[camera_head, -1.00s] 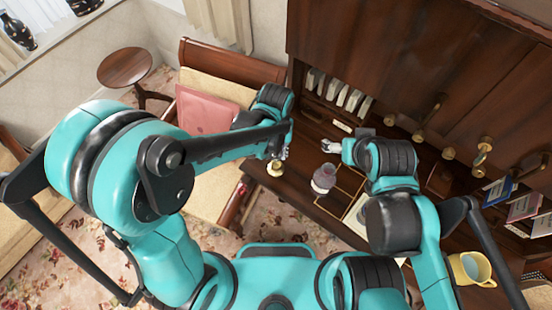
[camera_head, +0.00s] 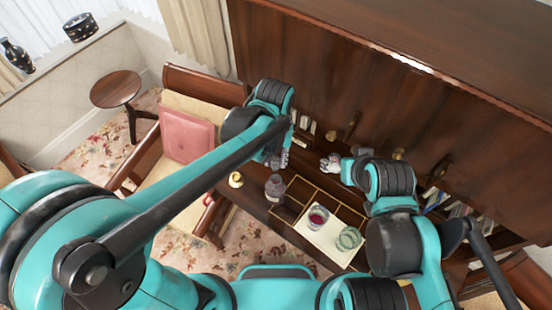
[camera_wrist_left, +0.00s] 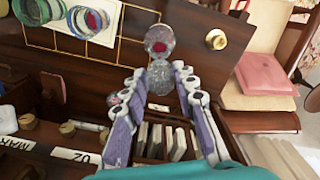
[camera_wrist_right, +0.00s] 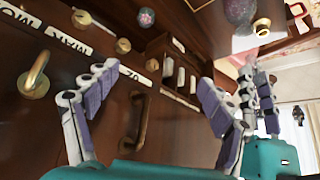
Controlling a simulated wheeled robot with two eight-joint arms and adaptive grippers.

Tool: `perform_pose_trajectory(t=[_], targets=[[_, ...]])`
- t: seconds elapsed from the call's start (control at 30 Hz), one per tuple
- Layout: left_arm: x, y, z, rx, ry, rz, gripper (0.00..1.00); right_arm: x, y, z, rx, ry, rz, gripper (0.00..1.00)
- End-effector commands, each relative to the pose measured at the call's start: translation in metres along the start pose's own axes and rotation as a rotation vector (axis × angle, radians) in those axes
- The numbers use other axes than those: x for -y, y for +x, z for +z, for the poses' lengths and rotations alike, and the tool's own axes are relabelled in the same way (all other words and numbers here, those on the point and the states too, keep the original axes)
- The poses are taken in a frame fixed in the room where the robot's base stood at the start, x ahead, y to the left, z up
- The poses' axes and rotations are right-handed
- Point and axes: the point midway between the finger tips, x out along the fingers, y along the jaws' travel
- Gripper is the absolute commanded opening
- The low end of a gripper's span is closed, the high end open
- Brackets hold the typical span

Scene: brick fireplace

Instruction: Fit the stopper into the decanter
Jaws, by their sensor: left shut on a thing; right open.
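The decanter (camera_head: 275,190) is a purplish glass vessel standing on the dark wooden desk in the head view. In the left wrist view the decanter (camera_wrist_left: 159,38) shows a red centre, just beyond the fingertips. My left gripper (camera_head: 278,160) is behind the decanter, above the desk. Its fingers (camera_wrist_left: 160,75) are shut on the clear, faceted glass stopper (camera_wrist_left: 160,80), which overlaps the decanter's edge in that view; I cannot tell whether they touch. My right gripper (camera_head: 330,163) is open and empty to the right; its spread fingers (camera_wrist_right: 145,90) show in the right wrist view.
A glass with red liquid (camera_head: 318,215) and a green-tinted glass (camera_head: 348,238) stand right of the decanter. A small brass object (camera_head: 236,179) is to its left. A small glassy ball (camera_wrist_right: 146,17) lies near the cabinet. The cabinet front (camera_wrist_right: 60,150) is close to both grippers.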

Motion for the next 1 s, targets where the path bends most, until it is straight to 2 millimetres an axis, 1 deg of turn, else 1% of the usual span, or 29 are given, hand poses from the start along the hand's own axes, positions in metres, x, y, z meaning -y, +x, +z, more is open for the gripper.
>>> perform_pose_trajectory(t=[0.2,0.33,0.47,0.8,1.0], targets=[[0.000,0.001,0.000,0.000,0.002,0.000,0.07,0.000,0.002,0.002,0.000,0.000,0.000,0.82],[0.000,0.007,0.000,0.000,0.002,0.000,0.07,0.000,0.006,0.005,0.000,0.000,0.000,0.82],[0.000,0.017,0.000,0.000,0.002,0.000,0.07,0.000,0.014,0.010,0.000,0.000,0.000,0.82],[0.000,0.051,0.000,0.000,0.002,0.000,0.07,0.000,0.037,0.026,0.000,0.000,0.000,0.82],[0.000,0.059,0.000,0.000,0.002,0.000,0.07,0.000,0.042,0.030,0.000,0.000,0.000,0.82]])
